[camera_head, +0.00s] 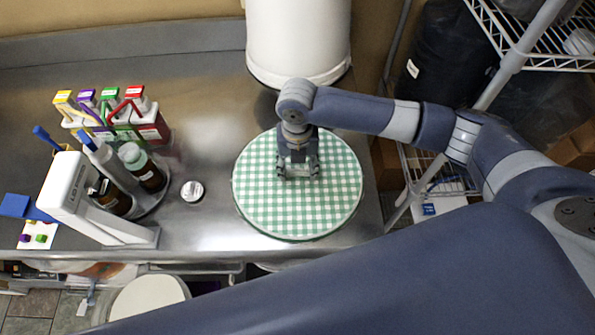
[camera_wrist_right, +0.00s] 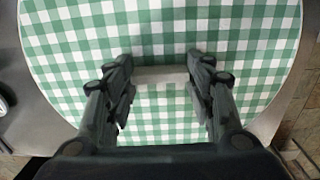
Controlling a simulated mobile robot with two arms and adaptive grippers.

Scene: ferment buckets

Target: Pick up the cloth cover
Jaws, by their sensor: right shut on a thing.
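The cloth cover (camera_head: 262,205) is a round green-and-white checked disc lying at the right end of the metal counter. It also fills most of the right wrist view (camera_wrist_right: 65,45). My right gripper (camera_head: 299,172) points down over the middle of the cover. In the wrist view its two fingers (camera_wrist_right: 160,68) stand on either side of a pale raised bar (camera_wrist_right: 160,75) on the cover and are shut on it. I cannot tell whether the cover is lifted. My left gripper is not in view.
A large white bucket (camera_head: 298,35) stands just behind the cover. To the left are coloured-cap bottles (camera_head: 147,120), a white stand (camera_head: 75,195) and a small metal knob (camera_head: 192,191). A wire shelf (camera_head: 540,60) stands beyond the counter's right edge.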

